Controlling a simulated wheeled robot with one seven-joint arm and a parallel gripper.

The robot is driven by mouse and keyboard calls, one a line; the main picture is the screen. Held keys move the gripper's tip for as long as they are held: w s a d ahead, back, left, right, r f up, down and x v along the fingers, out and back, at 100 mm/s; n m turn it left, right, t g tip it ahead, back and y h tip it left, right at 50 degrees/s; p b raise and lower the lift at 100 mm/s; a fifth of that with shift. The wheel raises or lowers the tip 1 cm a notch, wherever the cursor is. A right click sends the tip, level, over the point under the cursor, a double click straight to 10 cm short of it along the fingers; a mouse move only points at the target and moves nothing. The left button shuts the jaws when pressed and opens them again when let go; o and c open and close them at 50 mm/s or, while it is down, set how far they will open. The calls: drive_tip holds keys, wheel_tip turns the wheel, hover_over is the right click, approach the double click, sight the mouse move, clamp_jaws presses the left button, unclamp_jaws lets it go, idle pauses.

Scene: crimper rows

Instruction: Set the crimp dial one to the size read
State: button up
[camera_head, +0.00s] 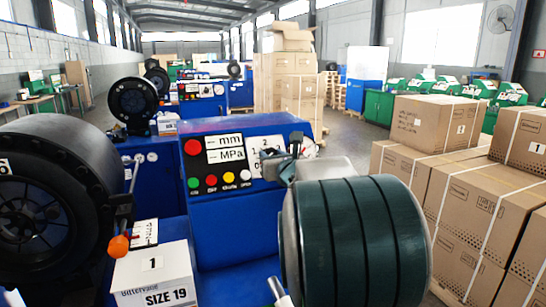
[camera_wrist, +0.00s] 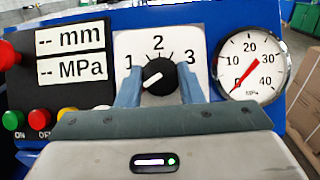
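The crimp dial is a black knob (camera_wrist: 159,76) on a white plate (camera_wrist: 125,45) marked 1, 2 and 3. Its white mark points to the lower left, below the 1. My gripper (camera_wrist: 160,82) has its two blue-grey fingers on either side of the knob, with what looks like a slim gap at each side. In the head view my gripper (camera_head: 284,150) is at the blue panel and hides the knob; only part of the plate (camera_head: 268,146) shows. A white box (camera_head: 153,277) at the lower left is marked 1 and SIZE 19.
The display (camera_head: 225,148) shows dashes for mm and MPa. Coloured buttons (camera_head: 228,179) sit below it, a red knob (camera_head: 193,147) beside it. The pressure gauge (camera_wrist: 250,64) is close right of the plate. A black crimper head (camera_head: 50,200) is left; cartons (camera_head: 465,200) are right.

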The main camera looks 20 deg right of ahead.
drive_tip(key=shift+c, duration=1)
drive_tip(key=shift+f+m+h+b, duration=0.15)
drive_tip(key=shift+m+h+b, duration=0.2)
drive_tip(key=shift+b, duration=0.8)
